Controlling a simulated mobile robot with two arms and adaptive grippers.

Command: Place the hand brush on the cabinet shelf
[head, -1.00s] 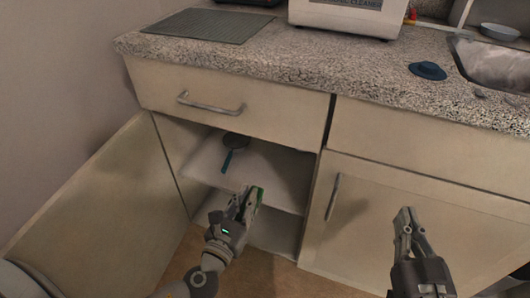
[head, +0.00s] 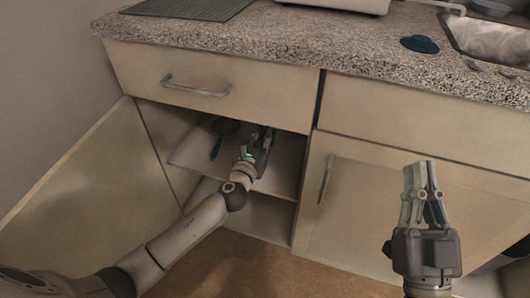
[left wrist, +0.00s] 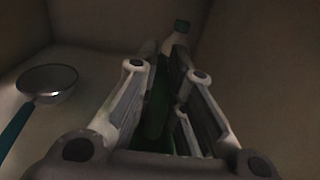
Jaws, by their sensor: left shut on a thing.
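The hand brush shows as a green strip (left wrist: 158,112) between the fingers of my left gripper (left wrist: 160,75) in the left wrist view; most of it is hidden by the fingers. In the head view my left gripper (head: 262,142) is inside the open cabinet, shut on the brush, above the pale cabinet shelf (head: 285,178). I cannot tell whether the brush touches the shelf. My right gripper (head: 421,168) is in front of the closed right door, its fingers together and nothing visible between them.
A strainer with a teal handle (head: 217,145) lies on the shelf left of my left gripper; it also shows in the left wrist view (left wrist: 48,80). The open door (head: 85,190) bounds the left side.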

